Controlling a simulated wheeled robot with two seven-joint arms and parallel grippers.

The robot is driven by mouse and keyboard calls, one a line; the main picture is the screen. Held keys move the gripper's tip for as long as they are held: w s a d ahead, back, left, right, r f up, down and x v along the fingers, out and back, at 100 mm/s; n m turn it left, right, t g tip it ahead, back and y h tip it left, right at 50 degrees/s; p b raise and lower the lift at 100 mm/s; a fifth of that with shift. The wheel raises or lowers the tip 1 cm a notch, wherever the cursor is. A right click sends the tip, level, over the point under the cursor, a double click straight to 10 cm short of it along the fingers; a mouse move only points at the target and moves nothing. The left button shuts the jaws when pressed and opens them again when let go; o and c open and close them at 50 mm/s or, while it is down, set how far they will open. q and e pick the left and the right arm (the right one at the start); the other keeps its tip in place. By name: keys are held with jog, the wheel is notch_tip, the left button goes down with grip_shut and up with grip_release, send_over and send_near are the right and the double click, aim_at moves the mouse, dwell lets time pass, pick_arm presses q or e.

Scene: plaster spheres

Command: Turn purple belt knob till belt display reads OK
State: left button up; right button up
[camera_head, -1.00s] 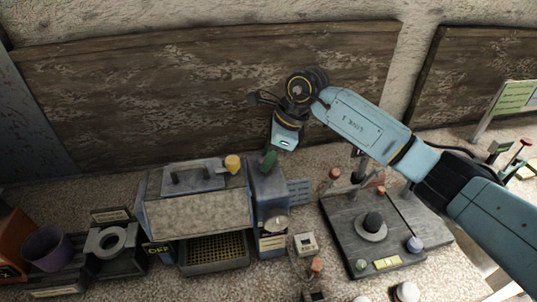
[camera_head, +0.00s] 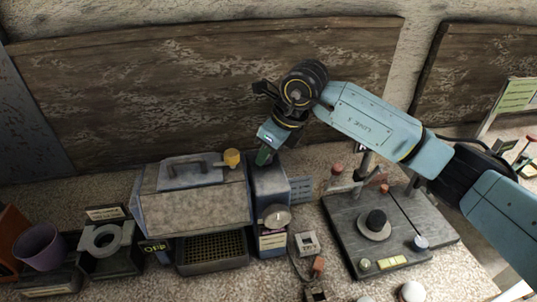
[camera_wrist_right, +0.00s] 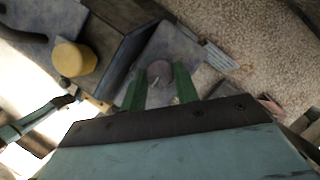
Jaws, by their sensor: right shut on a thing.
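My right gripper (camera_head: 263,158) points down at the top of the grey upright box beside the grey machine. In the right wrist view its green fingers (camera_wrist_right: 160,88) are on either side of a round, dull greyish-purple knob (camera_wrist_right: 160,72) with a pale pointer mark, and they are shut on it. In the head view the gripper hides this knob. A small dark display (camera_head: 155,248) at the machine's lower left has yellow letters that seem to read OFF; they are blurred. My left gripper is not in view.
A yellow knob (camera_head: 232,158) sits on the grey machine (camera_head: 195,207), close to my right gripper; a dial (camera_head: 276,217) is on the box front. A purple cup (camera_head: 40,246) stands far left. A dark board (camera_head: 345,225) with several knobs lies to the right.

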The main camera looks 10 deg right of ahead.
jog(key=shift+m+t+h+b, duration=0.35)
jog(key=shift+m+b, duration=0.45)
jog(key=shift+m, duration=0.5)
jog(key=o, duration=1)
jog(key=shift+s, duration=0.1)
jog(key=shift+r, duration=0.1)
jog(key=b+v, duration=0.1)
jog(key=v, duration=1.2)
jog(key=shift+a+r+b, duration=0.2)
jog(key=shift+b, duration=0.2)
jog(key=shift+f, duration=0.1)
